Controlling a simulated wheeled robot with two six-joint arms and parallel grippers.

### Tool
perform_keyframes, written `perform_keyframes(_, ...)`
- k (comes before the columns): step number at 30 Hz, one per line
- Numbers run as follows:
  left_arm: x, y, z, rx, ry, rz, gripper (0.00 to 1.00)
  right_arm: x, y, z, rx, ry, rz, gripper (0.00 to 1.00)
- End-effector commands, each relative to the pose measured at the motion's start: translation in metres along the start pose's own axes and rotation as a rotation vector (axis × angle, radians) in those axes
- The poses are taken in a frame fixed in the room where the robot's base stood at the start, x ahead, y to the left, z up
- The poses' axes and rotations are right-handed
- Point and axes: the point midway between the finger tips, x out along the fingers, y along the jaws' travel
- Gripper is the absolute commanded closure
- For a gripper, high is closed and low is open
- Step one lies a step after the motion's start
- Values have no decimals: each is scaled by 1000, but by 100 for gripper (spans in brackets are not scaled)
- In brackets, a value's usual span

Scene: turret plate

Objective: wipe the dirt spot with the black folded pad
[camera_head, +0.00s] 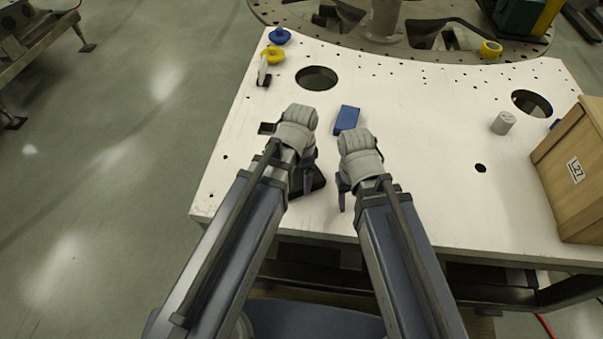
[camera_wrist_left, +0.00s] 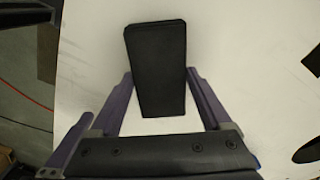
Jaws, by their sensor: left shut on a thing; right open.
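The black folded pad (camera_wrist_left: 155,65) is between the two fingers of my left gripper (camera_wrist_left: 159,76) in the left wrist view. In the head view a dark part of the pad (camera_head: 318,181) shows beside my left gripper (camera_head: 303,183), low over or on the white plate (camera_head: 420,120); I cannot tell if it touches. My right gripper (camera_head: 343,195) is open and empty, to the right of the left one. A small dark mark (camera_head: 480,168) lies on the plate's right part; I cannot tell whether it is dirt or a hole.
A blue block (camera_head: 346,119) lies just beyond my grippers. A wooden box (camera_head: 575,175) and a grey cylinder (camera_head: 503,123) stand at the right. Blue (camera_head: 279,36) and yellow (camera_head: 272,54) items sit at the far left corner. The plate has large round holes (camera_head: 316,78).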

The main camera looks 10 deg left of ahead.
Motion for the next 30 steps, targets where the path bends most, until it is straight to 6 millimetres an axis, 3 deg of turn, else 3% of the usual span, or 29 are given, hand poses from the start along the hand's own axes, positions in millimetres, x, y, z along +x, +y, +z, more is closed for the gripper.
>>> perform_keyframes(14, -1, 34, 23, 1, -4, 6, 70, -1, 0, 0, 0, 0, 0, 46)
perform_keyframes(22, 3, 34, 22, 1, -3, 4, 70, 3, 0, 0, 0, 0, 0, 46)
perform_keyframes(23, 3, 34, 22, 0, -2, 4, 78, 3, 0, 0, 0, 0, 0, 46)
perform_keyframes(30, 2, 28, 18, 0, -2, 3, 79, 2, 0, 0, 0, 0, 0, 46)
